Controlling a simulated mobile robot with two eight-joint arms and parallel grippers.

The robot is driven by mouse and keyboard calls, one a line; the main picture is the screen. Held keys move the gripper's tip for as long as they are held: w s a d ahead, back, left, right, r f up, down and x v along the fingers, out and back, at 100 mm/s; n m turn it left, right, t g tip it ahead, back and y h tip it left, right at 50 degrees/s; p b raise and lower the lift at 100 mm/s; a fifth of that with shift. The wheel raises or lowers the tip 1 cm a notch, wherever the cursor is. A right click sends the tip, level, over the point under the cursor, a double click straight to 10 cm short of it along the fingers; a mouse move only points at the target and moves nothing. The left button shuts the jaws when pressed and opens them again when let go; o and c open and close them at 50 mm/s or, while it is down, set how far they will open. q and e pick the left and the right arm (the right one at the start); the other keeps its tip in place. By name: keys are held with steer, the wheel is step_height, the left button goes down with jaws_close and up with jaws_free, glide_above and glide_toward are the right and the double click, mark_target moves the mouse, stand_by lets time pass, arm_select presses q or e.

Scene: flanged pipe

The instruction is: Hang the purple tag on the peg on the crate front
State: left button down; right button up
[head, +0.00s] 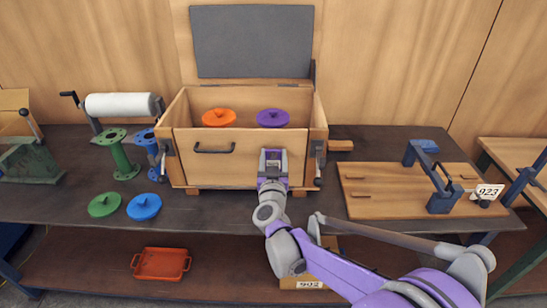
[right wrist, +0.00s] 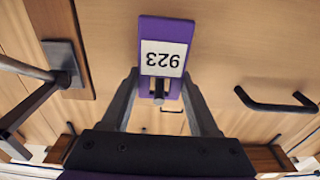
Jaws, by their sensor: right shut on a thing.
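The purple tag (right wrist: 166,25) has a white label reading 923, upside down in the right wrist view. My right gripper (right wrist: 159,82) is shut on it, one finger at each side edge. In the head view the same gripper (head: 272,157) is at the front of the wooden crate (head: 185,165), right of its handle; the tag is not clear there. In the wrist view a short dark round piece (right wrist: 158,91), perhaps the peg, shows at the tag's lower end. I cannot tell whether it passes through the tag. My left gripper is out of view.
The crate's lid stands open, with an orange (head: 219,117) and a purple (head: 273,118) flange inside. The crate handle (head: 214,150) and a dark latch (head: 319,160) flank the gripper. Green and blue flanges lie left. A wooden board (head: 385,207) with a fixture stands right.

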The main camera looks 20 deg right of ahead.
mark_target(273, 164)
stand_by(0.3)
steer(key=o, duration=1.4)
steer(key=shift+f, duration=0.1)
steer(key=shift+s+a+f+b, duration=0.1)
steer(key=shift+s+f+b, duration=0.2)
steer(key=shift+f+b, duration=0.45)
steer(key=shift+s+a+f+b, duration=0.1)
steer(key=shift+s+f+b, duration=0.2)
steer(key=shift+f+b, duration=0.35)
